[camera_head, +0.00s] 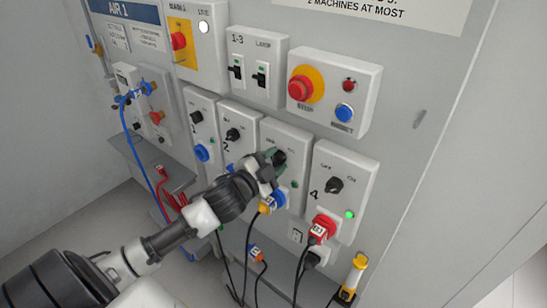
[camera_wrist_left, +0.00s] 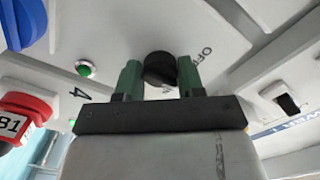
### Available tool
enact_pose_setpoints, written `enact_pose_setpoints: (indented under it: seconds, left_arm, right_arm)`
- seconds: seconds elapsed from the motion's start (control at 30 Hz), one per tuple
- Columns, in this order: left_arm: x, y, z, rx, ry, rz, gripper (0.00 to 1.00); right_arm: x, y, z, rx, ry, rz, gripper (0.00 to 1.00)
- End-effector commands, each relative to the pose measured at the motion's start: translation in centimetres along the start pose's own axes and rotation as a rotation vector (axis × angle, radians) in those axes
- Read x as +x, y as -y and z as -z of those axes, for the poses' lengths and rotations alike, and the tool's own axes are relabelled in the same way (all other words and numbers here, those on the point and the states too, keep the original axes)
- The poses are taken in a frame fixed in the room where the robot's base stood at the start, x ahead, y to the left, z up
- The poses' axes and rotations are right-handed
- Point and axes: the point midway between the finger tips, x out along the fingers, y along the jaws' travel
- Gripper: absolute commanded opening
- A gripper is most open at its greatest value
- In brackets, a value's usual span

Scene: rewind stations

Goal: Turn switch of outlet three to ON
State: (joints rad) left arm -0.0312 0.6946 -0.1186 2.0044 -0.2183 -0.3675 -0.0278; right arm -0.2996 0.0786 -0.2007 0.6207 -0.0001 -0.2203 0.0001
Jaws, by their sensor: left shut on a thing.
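Outlet three is a pale box (camera_head: 291,139) in the middle of the panel, between outlets 2 and 4. Its black round switch knob (camera_head: 280,157) is partly hidden by my left gripper (camera_head: 271,163) in the head view. In the left wrist view the knob (camera_wrist_left: 160,69) sits between the two green fingers of my left gripper (camera_wrist_left: 159,78), which is shut on it. An OFF label shows beside the knob there. The knob's pointer is hidden, so I cannot tell its setting. Outlet three's small green lamp (camera_head: 294,184) looks dark in the head view. My right gripper is not in view.
Outlet 4 (camera_head: 344,160) at the right has a black knob, a lit green lamp and a red plug (camera_head: 323,227). A blue plug (camera_head: 278,200) sits below outlet three's knob. A red stop button (camera_head: 301,87) and lamp switches (camera_head: 249,71) are above. Cables hang below.

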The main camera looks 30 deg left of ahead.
Motion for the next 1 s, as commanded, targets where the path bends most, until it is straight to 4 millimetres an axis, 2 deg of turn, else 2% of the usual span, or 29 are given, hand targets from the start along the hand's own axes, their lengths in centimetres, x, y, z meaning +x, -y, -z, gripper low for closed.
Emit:
enact_pose_setpoints:
  seconds: [0.6, 1.0]
  left_arm:
    - [0.0, 0.1, 0.1, 0.575, -0.001, 0.000, 0.15]
    - [0.0, 0.0, 0.0, 0.823, -0.001, -0.001, 0.15]
  right_arm:
    - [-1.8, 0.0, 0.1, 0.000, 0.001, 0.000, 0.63]
    - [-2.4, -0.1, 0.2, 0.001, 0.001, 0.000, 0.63]
